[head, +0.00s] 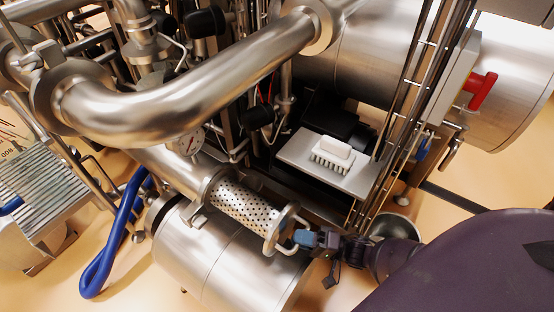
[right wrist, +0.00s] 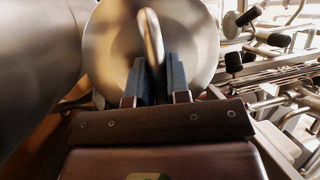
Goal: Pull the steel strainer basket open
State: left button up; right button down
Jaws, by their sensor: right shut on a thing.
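The steel strainer basket (head: 246,209) is a perforated metal cylinder in the middle of the head view. It shows between its steel housing (head: 190,177) and its round end plate (head: 281,228), so a length of it is out of the housing. The end plate fills the top of the right wrist view (right wrist: 190,50), with a bent handle (right wrist: 151,38) on it. My right gripper (head: 305,238) is at the handle and shut on it; its blue fingertips sit on both sides of the bar in the right wrist view (right wrist: 157,78). My left gripper is not in view.
A large steel cylinder (head: 215,258) lies just below the basket. A blue hose (head: 115,235) hangs at left. A white brush (head: 332,153) lies on a grey plate (head: 300,150) behind the handle. Vertical rods (head: 405,100) stand at right. Open floor (head: 340,278) shows below my right gripper.

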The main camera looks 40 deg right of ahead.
jog(key=s+d, duration=0.2)
jog(key=s, duration=0.4)
jog(key=shift+s+d, duration=0.15)
jog(key=shift+s, duration=0.1)
jog(key=c, duration=1.1)
grip_release()
jog(key=shift+s+d, duration=0.1)
jog(key=shift+s, duration=0.05)
jog(key=v, duration=1)
jog(key=shift+s+d+f, duration=0.15)
jog(key=shift+s+d, duration=0.1)
